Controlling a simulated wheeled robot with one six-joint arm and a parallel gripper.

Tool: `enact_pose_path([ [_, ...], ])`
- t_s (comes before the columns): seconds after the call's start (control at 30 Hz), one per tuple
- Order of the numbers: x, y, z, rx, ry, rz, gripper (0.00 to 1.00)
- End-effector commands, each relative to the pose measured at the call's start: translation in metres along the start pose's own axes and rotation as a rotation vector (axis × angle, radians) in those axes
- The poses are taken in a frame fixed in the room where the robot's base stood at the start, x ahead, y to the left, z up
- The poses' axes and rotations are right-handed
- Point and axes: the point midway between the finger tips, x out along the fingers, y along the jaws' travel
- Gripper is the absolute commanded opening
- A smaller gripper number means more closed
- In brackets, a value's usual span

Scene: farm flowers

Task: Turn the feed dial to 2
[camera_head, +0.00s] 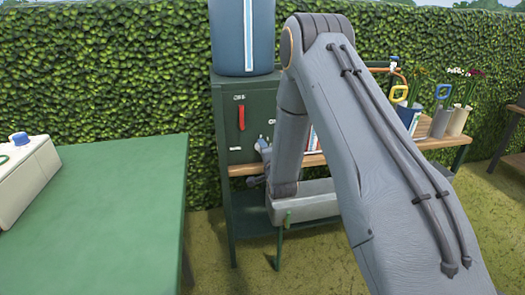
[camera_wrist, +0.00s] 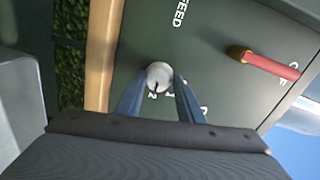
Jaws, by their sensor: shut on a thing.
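The feed dial (camera_wrist: 159,73) is a small pale round knob on a dark green panel (camera_wrist: 215,75), below the word FEED in the wrist view. My gripper (camera_wrist: 160,80) has its two blue-grey fingers on either side of the dial and is shut on it. A dark mark on the dial's lower edge points toward the printed 2. A 1 and part of another mark show to the right of the 2, partly hidden by the right finger. In the head view the dial is hidden behind my arm and gripper, at the green cabinet (camera_head: 228,93).
A red lever (camera_wrist: 268,65) sits on the same panel, right of the dial; it also shows in the head view (camera_head: 241,117). A wooden shelf (camera_head: 437,140) holds pots and tools. A blue tank (camera_head: 243,40) stands on the cabinet. A green table (camera_head: 110,215) fills the left.

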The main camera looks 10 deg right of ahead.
Motion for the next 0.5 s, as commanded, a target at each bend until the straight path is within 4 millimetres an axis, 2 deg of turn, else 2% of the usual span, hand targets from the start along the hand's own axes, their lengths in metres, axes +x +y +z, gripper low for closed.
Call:
enact_pose_path([
  [0.03, -0.0017, 0.0070, -0.0045, 0.003, 0.009, 0.014, 0.12],
  [0.27, -0.0019, 0.0076, -0.0041, 0.002, 0.009, 0.016, 0.12],
  [0.3, -0.0019, 0.0077, -0.0038, 0.001, 0.008, 0.016, 0.41],
  [0.37, -0.0017, 0.0070, -0.0028, 0.001, 0.006, 0.014, 0.48],
  [0.5, -0.0011, 0.0041, 0.0011, 0.000, 0.001, 0.009, 0.48],
])
